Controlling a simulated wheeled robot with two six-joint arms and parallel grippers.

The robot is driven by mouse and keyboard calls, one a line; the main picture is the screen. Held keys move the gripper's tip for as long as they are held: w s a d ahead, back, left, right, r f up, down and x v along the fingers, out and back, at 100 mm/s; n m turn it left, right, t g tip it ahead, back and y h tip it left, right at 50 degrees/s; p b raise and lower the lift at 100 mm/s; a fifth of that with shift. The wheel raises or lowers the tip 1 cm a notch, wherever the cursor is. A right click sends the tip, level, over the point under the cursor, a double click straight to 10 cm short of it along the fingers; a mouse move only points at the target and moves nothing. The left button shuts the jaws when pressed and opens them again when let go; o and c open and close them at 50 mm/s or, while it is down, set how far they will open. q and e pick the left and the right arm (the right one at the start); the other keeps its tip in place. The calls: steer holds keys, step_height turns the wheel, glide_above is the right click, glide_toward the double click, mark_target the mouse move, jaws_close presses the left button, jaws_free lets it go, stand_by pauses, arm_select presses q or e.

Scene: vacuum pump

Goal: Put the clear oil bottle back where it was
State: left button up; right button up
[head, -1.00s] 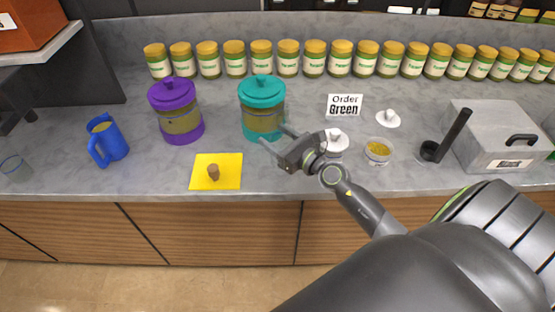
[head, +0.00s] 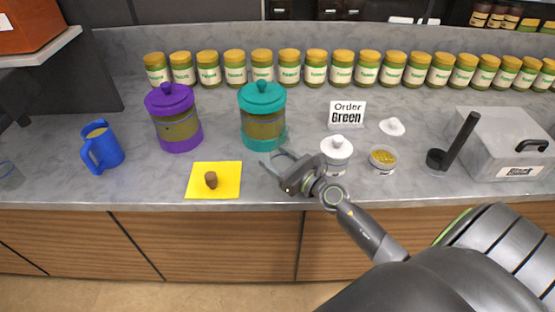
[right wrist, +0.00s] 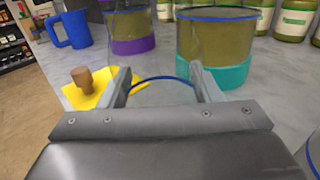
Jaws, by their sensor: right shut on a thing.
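My right gripper (head: 276,160) is over the counter, in front of the teal-lidded jar (head: 262,120). In the right wrist view its fingers (right wrist: 162,88) are shut on a clear bottle (right wrist: 160,94), of which a blue rim and see-through wall show between them. The bottle is hardly visible in the head view, and I cannot tell whether its base touches the counter. My left gripper is not in view.
A purple-lidded jar (head: 178,140) and blue mug (head: 103,147) stand left. A white-lidded jar (head: 336,158) is close right of the gripper, beside a small bowl (head: 383,159). A clear glass (head: 8,176) is cut off at far left. Several yellow-lidded jars line the back.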

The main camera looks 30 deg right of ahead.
steer(key=o, duration=1.2)
steer(key=shift+f, duration=0.1)
steer(key=shift+r, duration=0.2)
steer(key=shift+s+f, duration=0.15)
steer(key=shift+s, duration=0.15)
steer(key=b+v, duration=0.3)
steer(key=v, duration=0.7)
steer(key=shift+s+d+f+b, duration=0.1)
steer(key=shift+s+d+b, duration=0.05)
steer(key=shift+b, duration=0.2)
steer(key=shift+s+d+r, duration=0.1)
steer(key=shift+s+r, duration=0.1)
steer(key=shift+s, duration=0.3)
